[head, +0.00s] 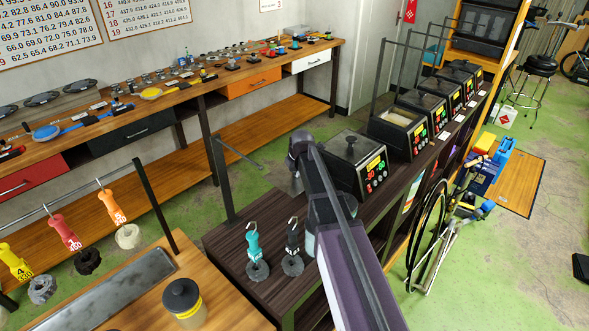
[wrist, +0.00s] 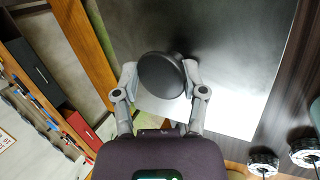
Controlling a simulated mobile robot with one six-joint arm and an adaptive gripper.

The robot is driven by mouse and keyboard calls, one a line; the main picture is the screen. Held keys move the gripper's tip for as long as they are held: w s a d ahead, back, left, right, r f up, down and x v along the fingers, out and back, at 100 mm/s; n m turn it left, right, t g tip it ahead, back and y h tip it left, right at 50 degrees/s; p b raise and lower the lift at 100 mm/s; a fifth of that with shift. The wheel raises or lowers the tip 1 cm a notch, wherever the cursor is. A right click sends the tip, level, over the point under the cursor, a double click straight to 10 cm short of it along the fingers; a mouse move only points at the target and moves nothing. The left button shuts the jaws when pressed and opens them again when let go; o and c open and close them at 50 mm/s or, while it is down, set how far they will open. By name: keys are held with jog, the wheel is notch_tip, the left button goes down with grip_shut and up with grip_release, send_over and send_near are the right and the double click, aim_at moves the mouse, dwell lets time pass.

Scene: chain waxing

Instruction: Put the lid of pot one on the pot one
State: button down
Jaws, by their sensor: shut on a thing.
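My gripper (wrist: 160,80) is shut on the round black knob (wrist: 161,76) of a flat grey lid (wrist: 225,45), which fills much of the wrist view. In the head view my gripper (head: 297,165) is left of the nearest pot, and my arm hides most of the lid. The nearest pot (head: 345,172) has a dark lid with a knob on top. The second pot (head: 392,135) behind it is open and shows pale wax (head: 398,117). I cannot tell from any label which is pot one.
More lidded pots (head: 430,105) stand in a row along the dark bench (head: 245,215). Chains on a teal hook (head: 252,248) and a black hook (head: 293,240) are in front of my arm. A thin post rises at the bench's left.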

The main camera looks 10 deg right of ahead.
jog(key=shift+r, duration=0.15)
notch_tip(320, 180, up, 11)
jog(key=p, duration=1.1)
jog(key=shift+r+n+t+y, duration=0.2)
jog(key=shift+n+t+y, duration=0.1)
jog(key=shift+t+y, duration=0.1)
jog(key=shift+s+d, duration=0.15)
